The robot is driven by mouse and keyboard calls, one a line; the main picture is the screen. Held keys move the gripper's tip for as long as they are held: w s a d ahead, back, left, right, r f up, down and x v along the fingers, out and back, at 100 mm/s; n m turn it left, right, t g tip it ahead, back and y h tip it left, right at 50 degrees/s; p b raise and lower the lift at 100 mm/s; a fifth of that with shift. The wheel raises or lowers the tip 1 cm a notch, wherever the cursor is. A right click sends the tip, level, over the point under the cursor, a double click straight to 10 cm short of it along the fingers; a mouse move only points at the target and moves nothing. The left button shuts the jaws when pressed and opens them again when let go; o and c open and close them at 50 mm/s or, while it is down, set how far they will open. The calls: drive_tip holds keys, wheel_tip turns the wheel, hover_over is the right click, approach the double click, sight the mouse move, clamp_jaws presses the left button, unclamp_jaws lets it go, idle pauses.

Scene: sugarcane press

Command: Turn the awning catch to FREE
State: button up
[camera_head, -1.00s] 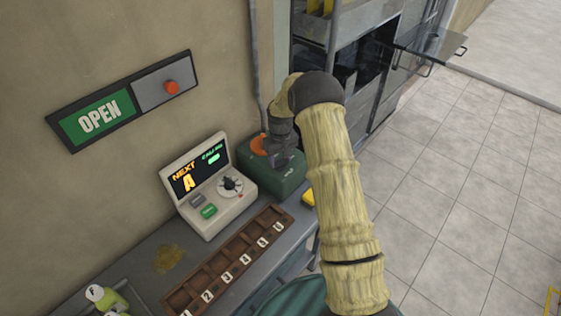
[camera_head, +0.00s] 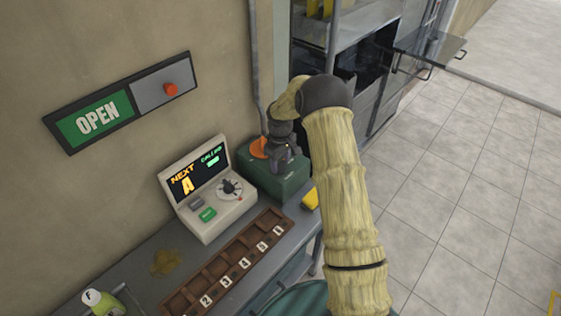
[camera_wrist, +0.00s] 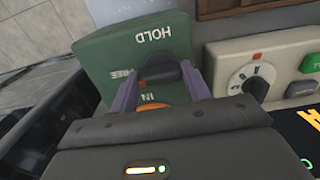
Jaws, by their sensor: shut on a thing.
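The awning catch is a dark knob (camera_wrist: 163,76) on a green box (camera_wrist: 104,50), with the words HOLD, FREE and IN around it in the wrist view. HOLD is nearest the top, FREE is to the left and IN is below the knob. My gripper (camera_wrist: 162,80) is shut on the knob, one purple finger on each side. A small orange mark shows at the knob; I cannot tell surely which word it points to. In the head view, my gripper (camera_head: 283,150) is over the green box (camera_head: 272,180) and hides the knob.
A beige console (camera_head: 205,190) with a dial and screen stands left of the green box. A wooden numbered tray (camera_head: 215,272) lies in front on the grey counter (camera_head: 150,262). An OPEN sign (camera_head: 98,117) is on the wall. A yellow object (camera_head: 310,199) is right of the box.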

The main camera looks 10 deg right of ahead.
sight(280, 163)
drive_tip(key=o, duration=0.9)
drive_tip(key=shift+w+r, duration=0.15)
drive_tip(key=shift+o, duration=0.5)
wheel_tip(280, 163, up, 17)
drive_tip(key=b, duration=0.3)
drive_tip(key=shift+r, duration=0.1)
drive_tip(key=s+f+m+t, duration=0.2)
drive_tip(key=s+m, duration=0.5)
drive_tip(key=s, duration=2.3)
drive_tip(key=shift+f+t, duration=0.3)
drive_tip(key=shift+f, duration=0.2)
